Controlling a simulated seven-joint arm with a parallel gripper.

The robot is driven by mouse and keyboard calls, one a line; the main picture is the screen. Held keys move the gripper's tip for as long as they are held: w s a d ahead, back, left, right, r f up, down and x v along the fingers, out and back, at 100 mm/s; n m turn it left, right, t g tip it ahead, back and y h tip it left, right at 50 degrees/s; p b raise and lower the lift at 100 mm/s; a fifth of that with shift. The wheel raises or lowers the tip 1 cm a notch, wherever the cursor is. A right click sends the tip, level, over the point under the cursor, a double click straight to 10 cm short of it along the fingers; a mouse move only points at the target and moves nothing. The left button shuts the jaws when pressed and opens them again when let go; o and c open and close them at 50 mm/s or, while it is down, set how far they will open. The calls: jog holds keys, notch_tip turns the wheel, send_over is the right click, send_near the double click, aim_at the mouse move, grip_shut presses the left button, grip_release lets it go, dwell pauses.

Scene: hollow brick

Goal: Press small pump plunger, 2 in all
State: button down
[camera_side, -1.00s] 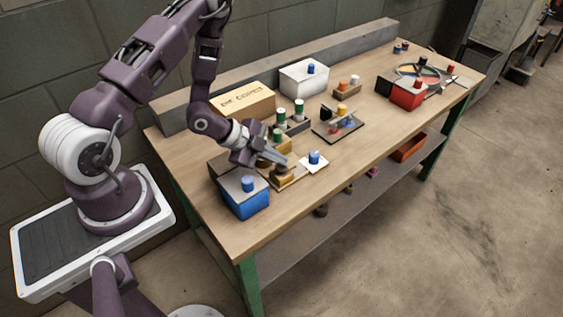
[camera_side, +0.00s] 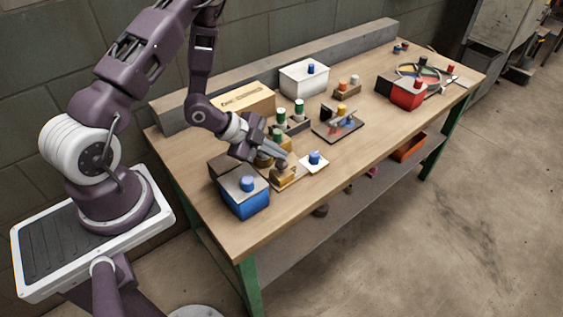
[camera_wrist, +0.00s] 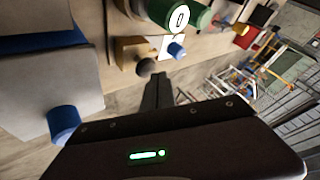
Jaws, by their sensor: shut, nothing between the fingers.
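The small pump is a brass-coloured block (camera_side: 288,173) on a pale base plate near the front of the bench. Its dark rounded plunger knob (camera_side: 281,163) stands up from it. The knob also shows in the wrist view (camera_wrist: 145,66), just beyond and left of the fingertips. My gripper (camera_side: 284,154) is shut and empty, its fingers slanting down close above and behind the knob. It also shows in the wrist view (camera_wrist: 158,78). I cannot tell whether the fingertips touch the knob.
A blue box with a blue peg (camera_side: 246,198) stands in front and left. A white card with a blue peg (camera_side: 314,158) lies right of the pump. Green cylinders (camera_side: 281,115), a cardboard box (camera_side: 245,101) and a white box (camera_side: 304,79) stand behind. The bench's front edge is near.

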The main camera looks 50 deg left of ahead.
aim_at(279, 163)
jog(key=shift+r, duration=0.25)
jog(key=shift+r, duration=2.55)
dwell(0.7)
jog(key=shift+w+d+r+m, duration=0.1)
jog(key=shift+d+r+m, duration=0.1)
jog(key=shift+m, duration=0.6)
jog(key=r+m+h, duration=0.1)
jog(key=m, duration=0.6)
jog(key=r+m+g+h, duration=0.1)
jog(key=m, duration=0.6)
jog(key=r+m+g+h, duration=0.1)
jog(key=m, duration=0.6)
jog(key=shift+a+r, duration=0.15)
jog(key=shift+a, duration=0.2)
